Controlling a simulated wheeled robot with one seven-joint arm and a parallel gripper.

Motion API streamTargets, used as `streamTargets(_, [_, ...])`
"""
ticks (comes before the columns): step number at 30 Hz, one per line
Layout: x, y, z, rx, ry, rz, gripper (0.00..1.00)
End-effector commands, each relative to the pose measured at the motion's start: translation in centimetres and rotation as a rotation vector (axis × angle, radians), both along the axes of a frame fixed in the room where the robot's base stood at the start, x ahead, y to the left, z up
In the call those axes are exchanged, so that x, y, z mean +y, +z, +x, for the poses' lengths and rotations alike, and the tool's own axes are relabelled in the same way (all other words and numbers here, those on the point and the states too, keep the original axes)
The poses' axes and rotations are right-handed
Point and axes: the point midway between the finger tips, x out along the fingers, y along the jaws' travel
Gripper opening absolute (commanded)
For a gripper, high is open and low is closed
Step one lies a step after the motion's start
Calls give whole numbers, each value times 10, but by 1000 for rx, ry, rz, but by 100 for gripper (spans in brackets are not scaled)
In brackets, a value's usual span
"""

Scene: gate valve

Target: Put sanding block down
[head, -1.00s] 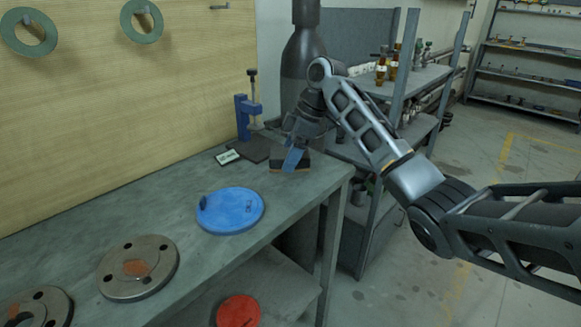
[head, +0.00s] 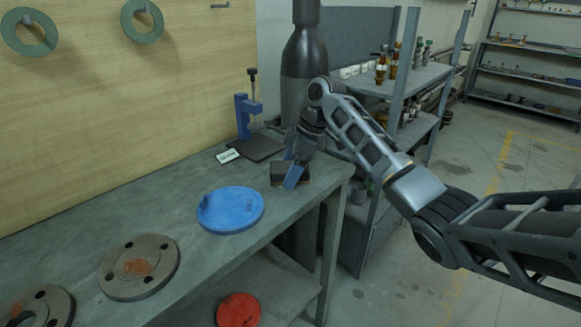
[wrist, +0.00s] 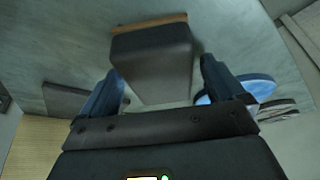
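The sanding block (head: 279,172) is a dark block with a tan-brown layer on its underside. It appears to rest on the workbench (head: 160,205) near its right end. In the wrist view the sanding block (wrist: 152,65) lies between and beyond the fingertips, with a narrow gap visible beside each blue finger. My gripper (head: 293,174) is over the block, one blue finger in front of it in the head view. In the wrist view my gripper (wrist: 160,80) looks open. The contact under the block is partly hidden.
A blue disc (head: 230,210) and a grey flange (head: 138,267) lie left of the block. Behind stand a dark plate (head: 259,147), a small white-labelled item (head: 228,156) and a blue clamp stand (head: 243,115). The bench edge is close on the right. A red disc (head: 238,310) sits below.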

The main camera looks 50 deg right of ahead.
Motion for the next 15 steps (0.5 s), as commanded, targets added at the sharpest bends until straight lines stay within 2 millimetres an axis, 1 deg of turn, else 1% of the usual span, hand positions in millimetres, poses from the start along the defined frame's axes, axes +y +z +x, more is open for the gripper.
streamTargets(5, [1,-1,0,2,1,2,98])
streamTargets(9, [0,4,-1,0,1,0,98])
streamTargets(11, [-2,10,-2,0,1,1,98])
streamTargets(14, [-7,25,-6,-2,0,1,98])
streamTargets(15, [-9,32,-8,-3,0,0,98])
